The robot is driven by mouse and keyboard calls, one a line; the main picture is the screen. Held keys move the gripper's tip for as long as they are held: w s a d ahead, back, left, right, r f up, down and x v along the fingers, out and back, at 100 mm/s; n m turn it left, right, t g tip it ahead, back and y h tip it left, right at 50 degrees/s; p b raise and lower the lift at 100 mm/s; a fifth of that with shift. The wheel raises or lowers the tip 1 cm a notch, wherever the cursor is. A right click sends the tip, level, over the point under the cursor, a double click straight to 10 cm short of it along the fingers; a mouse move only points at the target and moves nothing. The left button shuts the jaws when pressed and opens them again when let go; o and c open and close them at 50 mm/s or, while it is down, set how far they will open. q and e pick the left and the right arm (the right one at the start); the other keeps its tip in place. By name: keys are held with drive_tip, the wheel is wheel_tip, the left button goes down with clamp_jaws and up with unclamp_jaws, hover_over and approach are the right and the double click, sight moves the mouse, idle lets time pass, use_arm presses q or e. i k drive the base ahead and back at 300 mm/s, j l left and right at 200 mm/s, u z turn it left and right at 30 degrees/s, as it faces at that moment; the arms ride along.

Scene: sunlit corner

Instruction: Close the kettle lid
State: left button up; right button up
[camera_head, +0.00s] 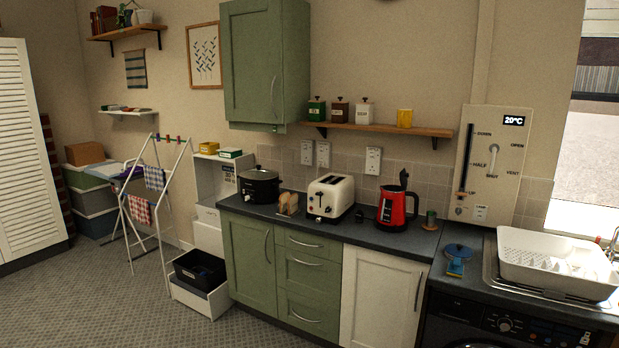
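A red and black kettle (392,209) stands upright on the dark countertop, right of the white toaster. Its black lid (404,179) is raised, standing up above the kettle's top. The kettle's black handle seems to be on its right side. Neither of my grippers shows in the head view, so nothing of mine is near the kettle.
A cream toaster (330,198) stands left of the kettle, with a black slow cooker (260,186) further left. A white dish rack (555,262) is at the right. A wooden shelf (376,129) hangs above.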

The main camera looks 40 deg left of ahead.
sight(404, 177)
drive_tip(key=u, duration=0.65)
drive_tip(key=i+j, duration=0.15)
drive_tip(key=i, duration=0.5)
drive_tip(key=i+j, duration=0.1)
drive_tip(key=i, duration=0.55)
drive_tip(key=j+u, duration=0.05)
